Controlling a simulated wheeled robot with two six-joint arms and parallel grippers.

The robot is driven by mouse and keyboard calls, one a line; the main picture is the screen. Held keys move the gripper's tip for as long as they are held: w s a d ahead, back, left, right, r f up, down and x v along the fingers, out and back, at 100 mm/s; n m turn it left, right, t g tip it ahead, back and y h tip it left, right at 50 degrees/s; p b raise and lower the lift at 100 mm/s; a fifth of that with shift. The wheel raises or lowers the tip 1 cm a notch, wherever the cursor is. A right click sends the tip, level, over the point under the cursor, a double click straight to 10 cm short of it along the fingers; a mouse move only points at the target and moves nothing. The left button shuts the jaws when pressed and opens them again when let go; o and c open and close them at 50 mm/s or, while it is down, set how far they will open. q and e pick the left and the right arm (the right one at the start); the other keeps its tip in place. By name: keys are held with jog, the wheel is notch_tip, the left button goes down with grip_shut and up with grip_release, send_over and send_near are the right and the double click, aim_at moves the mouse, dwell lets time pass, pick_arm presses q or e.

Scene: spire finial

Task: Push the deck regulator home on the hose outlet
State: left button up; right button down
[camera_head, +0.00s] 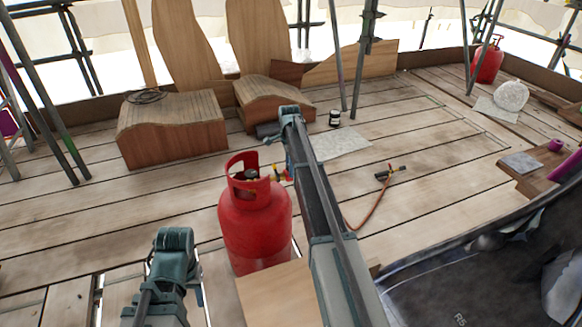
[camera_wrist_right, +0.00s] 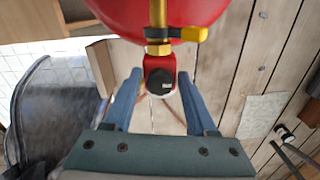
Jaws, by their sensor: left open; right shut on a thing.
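The red deck regulator (camera_wrist_right: 158,66) with a black knob is between the two blue fingers of my right gripper (camera_wrist_right: 159,80), which is shut on it. In the right wrist view it lines up with the brass hose outlet (camera_wrist_right: 157,18) and its yellow lever (camera_wrist_right: 194,34). A brass nut sits between them; I cannot tell how deep the regulator is seated. The outlet is on the red gas cylinder (camera_head: 255,220) in the head view, where my right arm hides most of the regulator and the right gripper. My left arm shows at lower left, but its fingers are not visible.
An orange hose (camera_head: 371,208) runs over the deck to a torch (camera_head: 390,173). A pale board (camera_head: 280,295) lies before the cylinder. The planks left of the cylinder are clear.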

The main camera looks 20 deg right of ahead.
jog(key=shift+a, duration=0.25)
jog(key=shift+c, duration=0.6)
grip_release()
jog(key=shift+r, duration=0.15)
notch_tip(320, 180, up, 14)
jog(key=p, duration=1.3)
jog(key=shift+f+p, duration=0.2)
jog(key=shift+p, duration=0.2)
